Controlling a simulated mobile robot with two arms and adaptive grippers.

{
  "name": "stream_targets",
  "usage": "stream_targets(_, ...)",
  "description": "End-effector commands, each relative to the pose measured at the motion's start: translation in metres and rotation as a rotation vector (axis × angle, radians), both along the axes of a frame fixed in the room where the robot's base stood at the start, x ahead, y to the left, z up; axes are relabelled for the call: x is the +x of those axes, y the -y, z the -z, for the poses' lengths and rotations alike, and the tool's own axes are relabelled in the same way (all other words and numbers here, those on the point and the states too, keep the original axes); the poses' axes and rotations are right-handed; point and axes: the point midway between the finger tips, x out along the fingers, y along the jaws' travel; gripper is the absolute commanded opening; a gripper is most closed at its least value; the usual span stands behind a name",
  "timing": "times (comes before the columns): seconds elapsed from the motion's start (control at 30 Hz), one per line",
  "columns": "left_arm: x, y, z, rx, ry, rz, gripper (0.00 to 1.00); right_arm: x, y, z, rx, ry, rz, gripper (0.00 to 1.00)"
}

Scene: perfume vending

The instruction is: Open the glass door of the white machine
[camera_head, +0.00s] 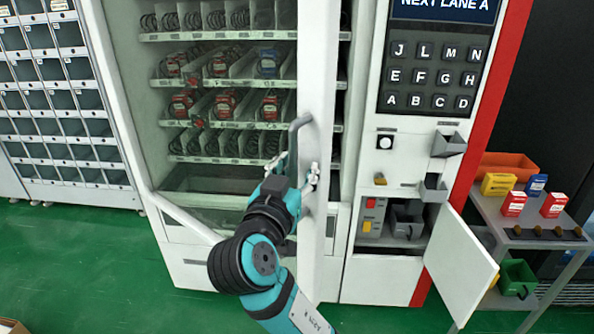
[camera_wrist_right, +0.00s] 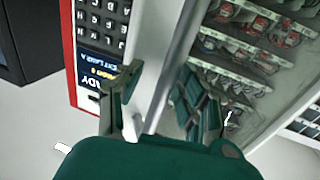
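The white machine's glass door (camera_head: 315,90) stands ajar, with a gap along its right side where shelf ends show. Its grey bar handle (camera_head: 297,131) is on the white door frame. My right gripper (camera_head: 302,174) is at the lower part of the handle, in front of the frame. In the right wrist view, its two fingers (camera_wrist_right: 158,97) are spread apart, with the pale door edge (camera_wrist_right: 178,65) showing between them. Whether either finger touches the handle is hard to see. My left gripper is not in view.
A keypad panel (camera_head: 430,75) and an open small white flap (camera_head: 461,265) are right of the door. A grey side table (camera_head: 545,241) with small boxes stands further right. A locker cabinet (camera_head: 60,100) is at the left.

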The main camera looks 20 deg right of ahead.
Motion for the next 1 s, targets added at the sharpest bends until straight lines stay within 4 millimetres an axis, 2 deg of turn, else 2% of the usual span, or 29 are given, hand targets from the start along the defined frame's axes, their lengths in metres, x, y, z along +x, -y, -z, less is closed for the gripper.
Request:
stream_targets(0.13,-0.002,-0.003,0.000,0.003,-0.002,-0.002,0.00,0.000,-0.001,-0.003,0.002,0.003,-0.001,0.38)
stream_targets(0.23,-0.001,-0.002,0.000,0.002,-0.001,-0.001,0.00,0.000,-0.001,-0.014,0.004,0.005,-0.002,0.38)
stream_targets(0.5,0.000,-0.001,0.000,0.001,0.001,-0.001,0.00,0.000,-0.001,-0.066,0.004,0.006,-0.002,0.38)
stream_targets(0.7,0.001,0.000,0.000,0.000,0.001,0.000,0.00,0.000,0.000,-0.093,0.002,0.001,0.000,0.38)
stream_targets(1.0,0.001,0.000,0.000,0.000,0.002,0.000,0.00,0.000,0.000,-0.100,-0.001,-0.001,0.001,0.38)
